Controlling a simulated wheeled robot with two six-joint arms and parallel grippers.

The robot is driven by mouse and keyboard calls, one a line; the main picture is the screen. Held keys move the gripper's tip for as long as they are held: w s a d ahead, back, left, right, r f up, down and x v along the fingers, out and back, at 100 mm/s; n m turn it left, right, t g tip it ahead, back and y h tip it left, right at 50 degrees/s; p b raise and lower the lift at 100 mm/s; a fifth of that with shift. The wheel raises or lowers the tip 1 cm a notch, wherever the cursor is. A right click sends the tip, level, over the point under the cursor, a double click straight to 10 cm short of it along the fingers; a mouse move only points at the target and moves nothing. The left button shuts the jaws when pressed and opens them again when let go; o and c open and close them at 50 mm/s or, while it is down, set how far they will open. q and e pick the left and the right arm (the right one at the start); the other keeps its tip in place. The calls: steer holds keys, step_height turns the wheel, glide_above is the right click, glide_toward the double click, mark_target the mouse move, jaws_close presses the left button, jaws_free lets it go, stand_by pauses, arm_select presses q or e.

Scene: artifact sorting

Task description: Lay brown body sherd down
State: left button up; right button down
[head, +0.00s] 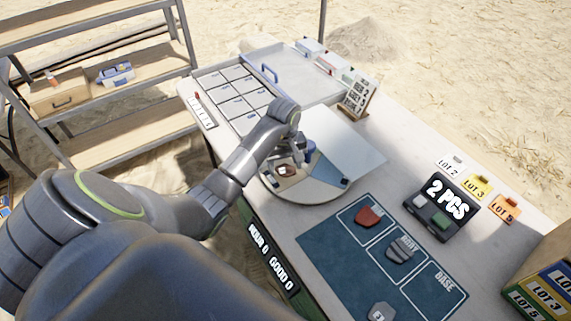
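A small brown sherd (287,170) shows below my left gripper (291,159), over the round board (308,194) at the table's near left edge. The gripper points down at it and partly hides it. I cannot tell whether the fingers are closed on the sherd or whether it touches the board. The blue mat (335,250) has outlined cells. A red sherd (368,215) lies in its far cell, and a grey sherd (400,250) lies in the middle cell marked BODY. The cell marked BASE is empty. My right gripper is not in view.
A gridded tray (232,92) and a grey tray (290,75) stand behind. A white sheet (345,150) lies beside the board. A black "2 PCS" device (447,206) and lot tags (476,187) are at right. A pale labelled piece (382,312) lies at the mat's near edge.

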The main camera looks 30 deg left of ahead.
mark_target(285, 169)
arm_select(q)
steer(key=shift+o, duration=0.7)
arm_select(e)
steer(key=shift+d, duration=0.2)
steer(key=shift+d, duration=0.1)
arm_select(q)
steer(key=shift+r, duration=0.55)
step_height(285, 169, up, 3)
steer(key=shift+r, duration=0.15)
step_height(285, 169, up, 8)
steer(key=p, duration=0.6)
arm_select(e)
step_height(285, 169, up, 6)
arm_select(q)
steer(key=shift+s, duration=0.1)
